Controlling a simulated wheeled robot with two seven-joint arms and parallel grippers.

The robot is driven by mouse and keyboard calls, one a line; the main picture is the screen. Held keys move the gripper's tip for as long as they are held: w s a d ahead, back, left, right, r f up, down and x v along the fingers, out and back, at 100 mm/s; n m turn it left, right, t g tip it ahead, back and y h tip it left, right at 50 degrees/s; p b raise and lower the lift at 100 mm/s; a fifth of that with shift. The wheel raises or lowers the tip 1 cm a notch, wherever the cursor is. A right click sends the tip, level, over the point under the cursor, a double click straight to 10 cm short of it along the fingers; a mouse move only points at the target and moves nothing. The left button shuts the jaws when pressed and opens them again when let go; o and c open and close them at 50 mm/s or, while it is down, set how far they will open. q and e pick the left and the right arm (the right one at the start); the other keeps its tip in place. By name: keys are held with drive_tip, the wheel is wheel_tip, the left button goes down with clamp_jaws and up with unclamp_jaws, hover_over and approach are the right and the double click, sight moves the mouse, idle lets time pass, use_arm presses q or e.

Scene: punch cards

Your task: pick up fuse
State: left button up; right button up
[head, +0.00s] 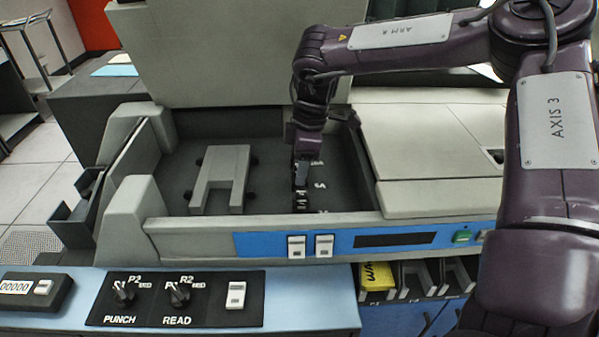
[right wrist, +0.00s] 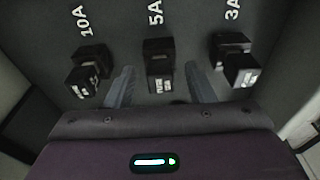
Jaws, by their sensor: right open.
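Three black fuses stand in a row on the dark recessed panel, labelled 10A, 5A and 3A. In the right wrist view the 10A fuse (right wrist: 86,68) is at the left, the 5A fuse (right wrist: 160,68) in the middle and the 3A fuse (right wrist: 237,60) at the right. My right gripper (right wrist: 161,86) is open, with one grey finger on each side of the 5A fuse in the picture. Whether the fingers touch it I cannot tell. In the head view my right gripper (head: 301,178) points down into the recess and partly hides the fuses.
A grey U-shaped block (head: 220,170) lies left in the recess. The recess has a raised front rim (head: 190,238) and a grey cover (head: 430,145) at its right. A yellow item (head: 377,277) sits in a front slot. A control panel (head: 175,298) with knobs is in front.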

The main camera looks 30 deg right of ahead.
drive_tip(key=c, duration=1.1)
drive_tip(key=shift+o, duration=0.2)
drive_tip(key=shift+r, duration=0.2)
